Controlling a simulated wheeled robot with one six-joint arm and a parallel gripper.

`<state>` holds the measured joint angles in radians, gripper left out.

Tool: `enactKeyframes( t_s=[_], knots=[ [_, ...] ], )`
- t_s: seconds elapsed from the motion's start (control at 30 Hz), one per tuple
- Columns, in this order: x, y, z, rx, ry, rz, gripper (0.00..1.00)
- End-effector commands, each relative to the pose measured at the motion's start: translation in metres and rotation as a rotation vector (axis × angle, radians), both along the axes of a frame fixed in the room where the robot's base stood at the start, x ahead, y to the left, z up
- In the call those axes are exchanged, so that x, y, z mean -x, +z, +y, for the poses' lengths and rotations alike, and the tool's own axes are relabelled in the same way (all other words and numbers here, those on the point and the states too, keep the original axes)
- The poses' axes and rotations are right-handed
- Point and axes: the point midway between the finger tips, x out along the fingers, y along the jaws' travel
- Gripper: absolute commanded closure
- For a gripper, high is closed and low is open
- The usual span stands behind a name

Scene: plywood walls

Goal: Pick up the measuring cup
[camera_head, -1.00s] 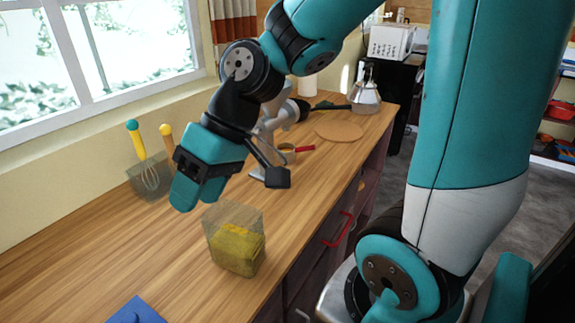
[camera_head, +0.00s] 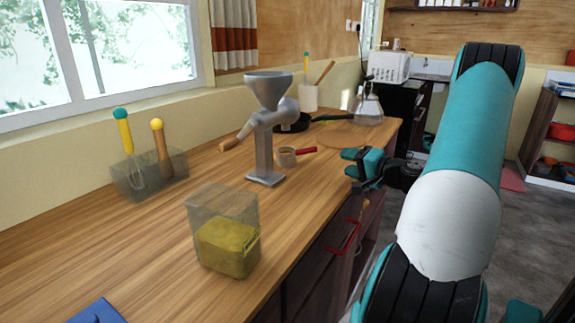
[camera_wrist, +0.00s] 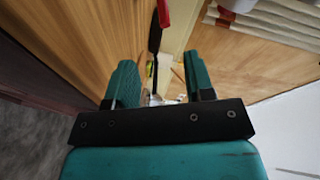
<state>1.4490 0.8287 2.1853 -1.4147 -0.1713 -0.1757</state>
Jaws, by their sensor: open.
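The measuring cup (camera_head: 287,157) is a small pale cup with a red handle (camera_head: 306,150) pointing right. It stands on the wooden counter (camera_head: 130,245), just right of the grey grinder's foot. My gripper (camera_head: 350,163) is open and empty at the counter's front edge, to the right of the cup and apart from it. In the wrist view the two teal fingers of my gripper (camera_wrist: 158,65) stand apart with nothing between them. A red piece (camera_wrist: 163,12) at the top of that view may be the cup's handle; I cannot tell.
A grey grinder (camera_head: 264,140) stands close left of the cup. Behind are a dark pan (camera_head: 292,124), a round board (camera_head: 345,138) and a glass bottle (camera_head: 368,107). A clear container of yellow stuff (camera_head: 227,248) stands nearer. A utensil box (camera_head: 150,175) is by the window.

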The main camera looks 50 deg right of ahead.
Motion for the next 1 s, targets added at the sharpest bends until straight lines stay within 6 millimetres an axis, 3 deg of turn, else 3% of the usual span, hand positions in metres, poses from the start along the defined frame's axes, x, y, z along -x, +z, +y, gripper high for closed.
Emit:
enactKeyframes(
  t_s=[0.2, 0.4, 0.67, 1.0],
  knots=[
    [-0.051, -0.003, -0.001, 0.002, 0.010, 0.001, 0.51],
    [-0.091, -0.009, -0.003, 0.003, 0.009, 0.003, 0.51],
    [-0.111, -0.012, -0.006, 0.002, 0.007, 0.003, 0.51],
    [-0.156, -0.014, -0.011, 0.002, 0.007, 0.002, 0.51]
  ],
)
